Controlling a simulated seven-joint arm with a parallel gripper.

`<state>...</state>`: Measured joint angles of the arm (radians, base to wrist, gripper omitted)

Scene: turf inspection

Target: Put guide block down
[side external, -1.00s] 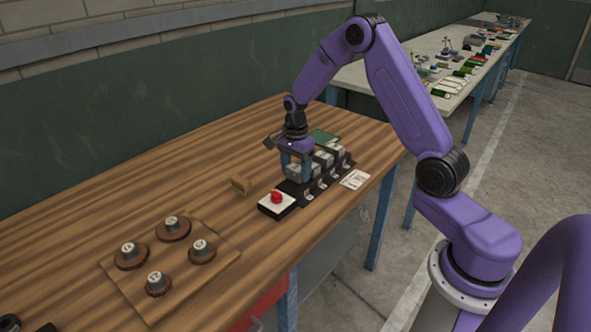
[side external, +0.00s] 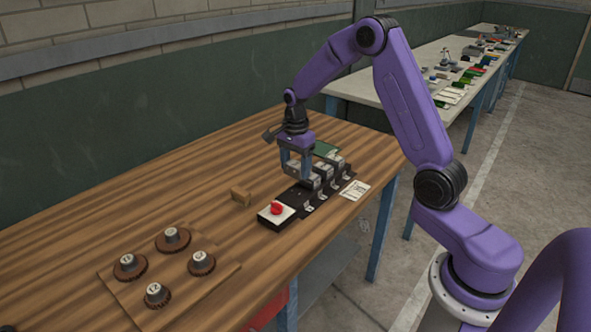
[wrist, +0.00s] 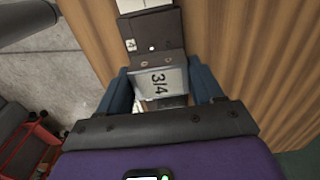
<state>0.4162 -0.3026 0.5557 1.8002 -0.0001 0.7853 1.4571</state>
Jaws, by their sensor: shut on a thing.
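The guide block (wrist: 158,84) is a grey metal block with a label reading 3/4. It sits between the two blue fingers of my gripper (wrist: 163,78) in the wrist view. In the side view the grey block (side external: 293,168) is held by my gripper (side external: 298,174) just above the near part of a black rack (side external: 298,193). Its underside and any gap to the rack are hard to make out. Other grey blocks (side external: 325,173) stand in the rack to the right. The rack also shows in the wrist view (wrist: 155,38).
A black box with a red button (side external: 277,209) stands by the rack's near end. A small wooden block (side external: 241,197) lies to its left. A wooden board (side external: 165,272) holds several numbered round pieces. A white card (side external: 355,191) lies right of the rack.

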